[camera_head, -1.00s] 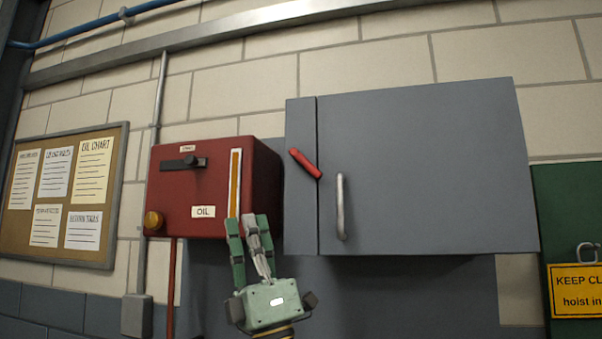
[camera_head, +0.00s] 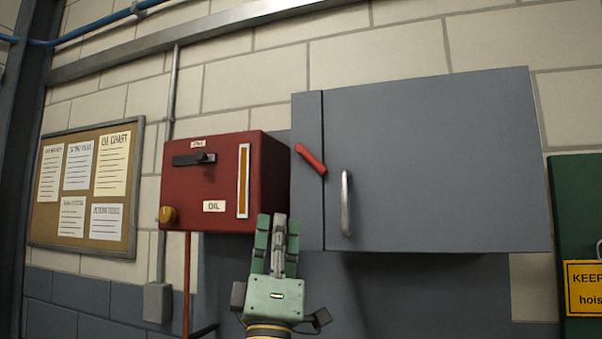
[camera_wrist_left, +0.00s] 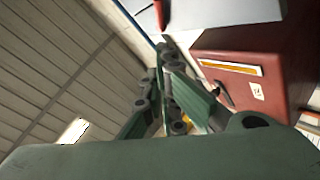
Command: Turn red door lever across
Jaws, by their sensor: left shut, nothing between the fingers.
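The red door lever (camera_head: 311,159) sits at the seam between the narrow left strip and the door of the grey cabinet (camera_head: 430,150). It is tilted, its upper end to the left and its lower end to the right. My left gripper (camera_head: 278,218) points upward below and left of the lever, apart from it, in front of the oil box's lower right corner. Its green fingers are together with nothing between them. In the left wrist view the fingers (camera_wrist_left: 166,75) point toward the top. My right gripper is in neither view.
A red oil box (camera_head: 210,180) with a black handle and yellow knob is left of the cabinet. The door has a pale vertical handle (camera_head: 346,203) just right of the lever. A notice board (camera_head: 137,200) hangs at far left.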

